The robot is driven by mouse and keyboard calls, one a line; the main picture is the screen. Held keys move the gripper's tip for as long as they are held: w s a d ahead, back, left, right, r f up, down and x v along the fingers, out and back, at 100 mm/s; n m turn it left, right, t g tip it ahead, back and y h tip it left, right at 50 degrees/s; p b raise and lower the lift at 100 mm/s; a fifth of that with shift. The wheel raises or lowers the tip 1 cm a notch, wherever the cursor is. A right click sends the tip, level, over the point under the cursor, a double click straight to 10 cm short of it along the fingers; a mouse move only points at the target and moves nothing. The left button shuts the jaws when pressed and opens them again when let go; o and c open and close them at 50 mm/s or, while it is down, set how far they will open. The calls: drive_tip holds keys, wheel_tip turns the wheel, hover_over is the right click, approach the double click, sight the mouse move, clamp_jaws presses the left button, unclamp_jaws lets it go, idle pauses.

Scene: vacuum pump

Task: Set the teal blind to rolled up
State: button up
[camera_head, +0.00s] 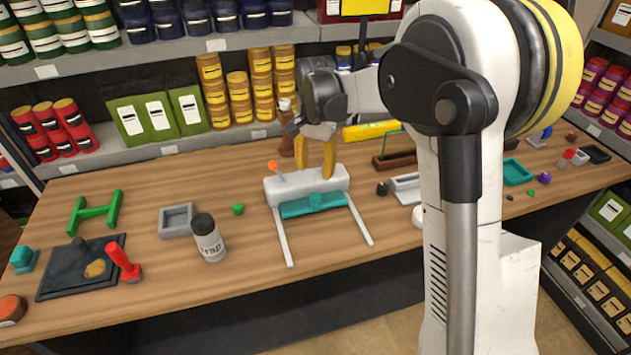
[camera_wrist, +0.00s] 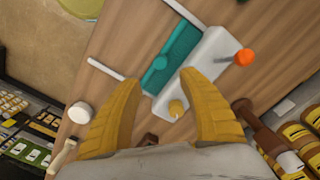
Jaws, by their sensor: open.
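The blind has a white housing (camera_head: 285,187) lying on the wooden bench, with two thin rails running toward the front edge. Its short teal panel (camera_head: 312,206) sits close against the housing, and most of the rail length is bare. The teal panel also shows in the wrist view (camera_wrist: 172,58). An orange knob (camera_head: 272,165) stands on a stem at the housing's left end. A yellow knob (camera_wrist: 176,107) is at the other end. My gripper (camera_head: 315,168) is open above the housing's right part. In the wrist view its fingers (camera_wrist: 160,80) spread on either side of the yellow knob, apparently empty.
A dark block (camera_head: 382,189) lies to the right. Bench in front of the rails is clear.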

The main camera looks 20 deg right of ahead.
drive_tip(key=shift+r, duration=0.5)
